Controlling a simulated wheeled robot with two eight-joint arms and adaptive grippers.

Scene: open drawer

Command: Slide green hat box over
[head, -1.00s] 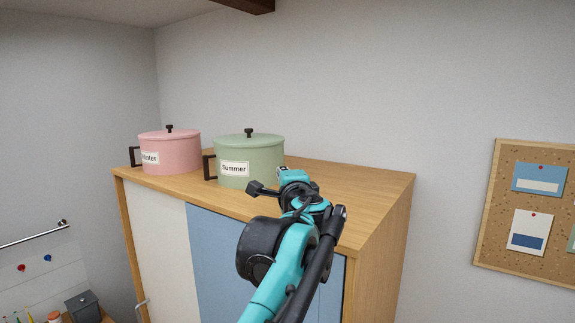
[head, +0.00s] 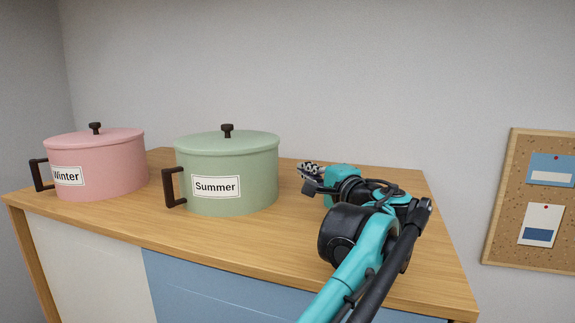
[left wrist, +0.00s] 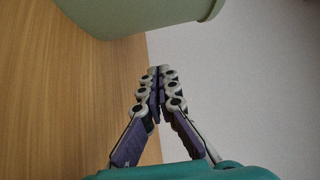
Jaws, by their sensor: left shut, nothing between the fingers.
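The green hat box (head: 232,174), labelled "Summer", stands upright on the wooden cabinet top. It has a dark lid knob and a dark handle on its left side. My left gripper (head: 306,172) is to the right of the box, a little apart from it, shut and empty, pointing left. In the left wrist view the shut fingertips (left wrist: 161,70) point toward the green box (left wrist: 135,15), whose lower side shows at the top. A gap of cabinet top and wall shows between them. My right gripper is not in view.
The pink hat box (head: 97,164), labelled "Winter", stands left of the green one with a gap between them. The wooden cabinet top (head: 300,250) is bare in front and at right. A wall stands behind. A cork board (head: 540,200) hangs at right.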

